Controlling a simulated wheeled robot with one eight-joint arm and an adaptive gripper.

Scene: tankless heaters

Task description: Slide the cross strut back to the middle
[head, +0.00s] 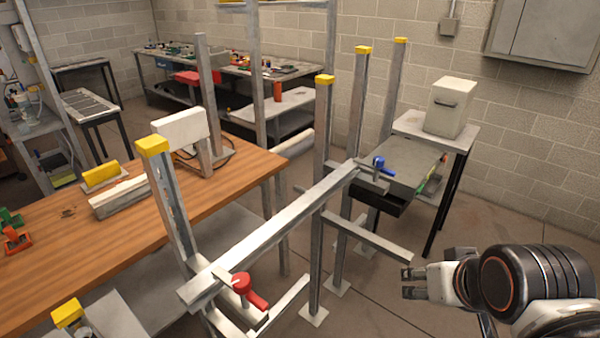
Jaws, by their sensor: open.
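A long grey metal bar (285,226), which looks like the cross strut, runs level between the yellow-capped posts, from lower left to upper right. A red-handled clamp (243,284) sits at its near left end and a blue-handled clamp (379,164) by its far right end. A shorter grey bar (370,239) juts out to the right below the long bar; I cannot tell which of the two is the cross strut. My gripper (406,282) is at the lower right, open and empty, pointing left. It appears apart from both bars.
Yellow-capped upright posts (322,150) stand around the bars. A wooden workbench (85,240) is at the left. A small table (462,138) with a white box (450,107) stands at the back right. Bare floor (490,215) lies at the right.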

